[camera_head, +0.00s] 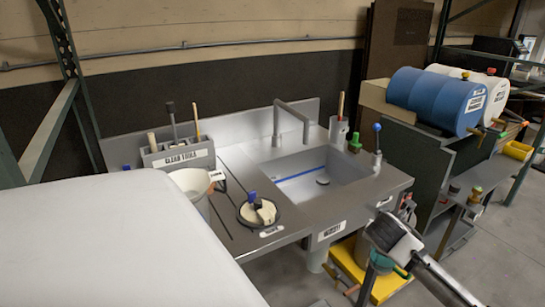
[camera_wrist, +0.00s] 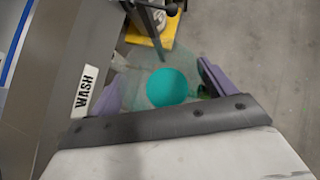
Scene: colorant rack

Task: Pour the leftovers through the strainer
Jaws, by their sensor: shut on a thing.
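My gripper (camera_wrist: 160,78) has its purple fingers on either side of a clear, greenish see-through cup (camera_wrist: 140,72) with a round teal patch, likely liquid, in it. In the head view my gripper (camera_head: 385,250) is at the lower right, in front of the sink's right corner and over the floor; the cup is mostly hidden there. A round black-rimmed opening (camera_head: 276,219) with a pale piece and a blue part sits on the counter. I cannot tell for sure which thing is the strainer.
A grey tool holder (camera_head: 178,160) labelled clean tools stands at the left. A yellow platform (camera_head: 347,262) is below my gripper. Blue drum (camera_head: 435,98) and shelving stand at the right.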

